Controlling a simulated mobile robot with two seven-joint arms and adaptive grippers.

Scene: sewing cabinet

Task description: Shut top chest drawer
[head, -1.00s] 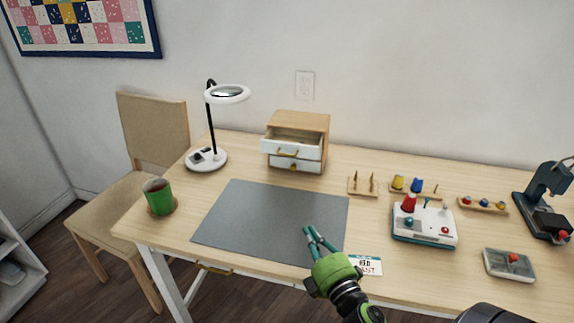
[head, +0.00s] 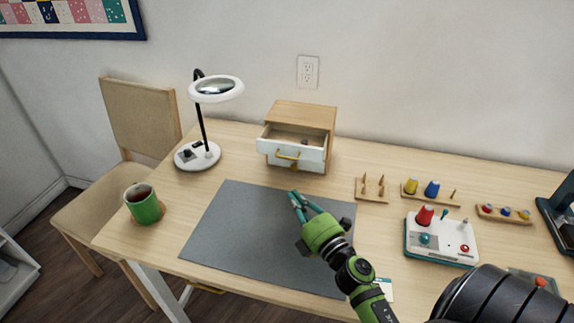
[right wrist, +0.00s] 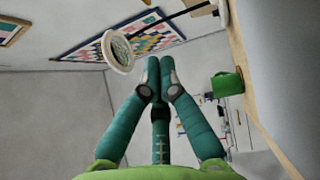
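The small wooden chest (head: 303,113) stands at the back of the table. Its top drawer (head: 311,157), with a white front and a yellow handle (head: 288,156), is pulled out and hides most of what is below it. A small dark reddish thing shows inside. My right gripper (head: 296,196) is over the grey mat, in front of the drawer and apart from it. In the right wrist view its teal fingers (right wrist: 160,62) come together at the tips with nothing visible between them. My left gripper is not in view.
A magnifier lamp (head: 203,134) stands left of the chest, and a green mug (head: 144,205) is at the left edge. Thread stands (head: 372,190) and a sewing machine toy-like unit (head: 440,240) are to the right. The grey mat (head: 225,229) is clear of loose objects.

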